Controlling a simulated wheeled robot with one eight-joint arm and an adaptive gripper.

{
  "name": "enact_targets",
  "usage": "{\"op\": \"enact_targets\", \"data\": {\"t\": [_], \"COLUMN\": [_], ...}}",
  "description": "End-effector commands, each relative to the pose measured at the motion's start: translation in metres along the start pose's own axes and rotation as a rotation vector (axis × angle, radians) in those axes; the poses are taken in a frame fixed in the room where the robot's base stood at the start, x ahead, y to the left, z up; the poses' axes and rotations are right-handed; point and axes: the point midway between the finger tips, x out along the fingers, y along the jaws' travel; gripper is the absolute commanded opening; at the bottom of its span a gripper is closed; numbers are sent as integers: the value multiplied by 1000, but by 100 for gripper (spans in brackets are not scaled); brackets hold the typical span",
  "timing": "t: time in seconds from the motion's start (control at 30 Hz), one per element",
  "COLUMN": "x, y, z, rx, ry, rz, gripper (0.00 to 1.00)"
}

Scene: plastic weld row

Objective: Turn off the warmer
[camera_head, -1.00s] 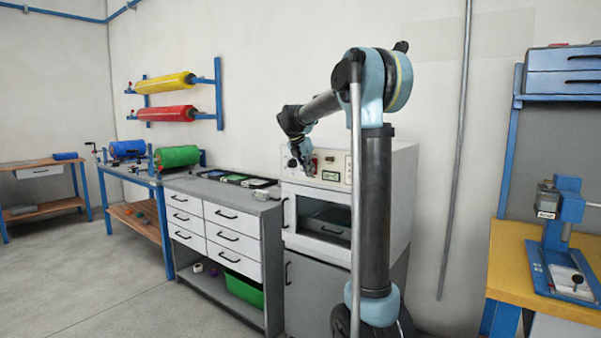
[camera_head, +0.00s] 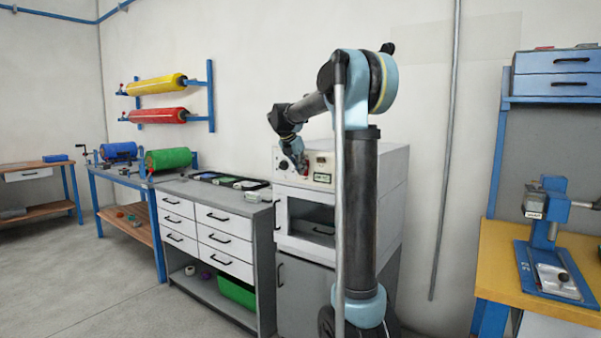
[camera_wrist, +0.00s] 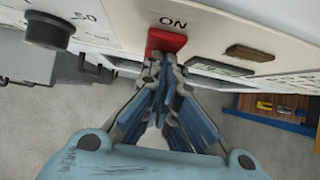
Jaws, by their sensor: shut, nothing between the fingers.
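The warmer (camera_head: 380,176) is a white oven-like cabinet with a window door, against the wall beside the drawer bench. Its control panel is along the top front. In the wrist view, a red switch (camera_wrist: 166,41) sits on the panel with the word "ON" above it. My gripper (camera_wrist: 160,62) is shut and empty, its fingertips at the lower edge of the red switch, touching it or very close. In the head view, my gripper (camera_head: 301,168) is in front of the panel and hides part of it.
A dark knob (camera_wrist: 48,31) is left of the switch, and a small green display (camera_wrist: 222,68) is to its right. The grey drawer bench (camera_head: 262,212) stands left of the warmer. A yellow-topped table (camera_head: 500,262) with a blue press (camera_head: 553,225) is at the right.

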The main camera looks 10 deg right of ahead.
Motion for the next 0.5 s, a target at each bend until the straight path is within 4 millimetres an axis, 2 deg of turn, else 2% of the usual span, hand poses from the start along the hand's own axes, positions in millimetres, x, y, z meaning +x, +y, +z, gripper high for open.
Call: {"op": "enact_targets", "data": {"t": [0.27,0.5], "x": [-4,-31], "y": [1,6], "z": [-2,-21], "rx": [-1,-3], "ry": [-4,-1], "rz": [0,1], "gripper": [0,0]}}
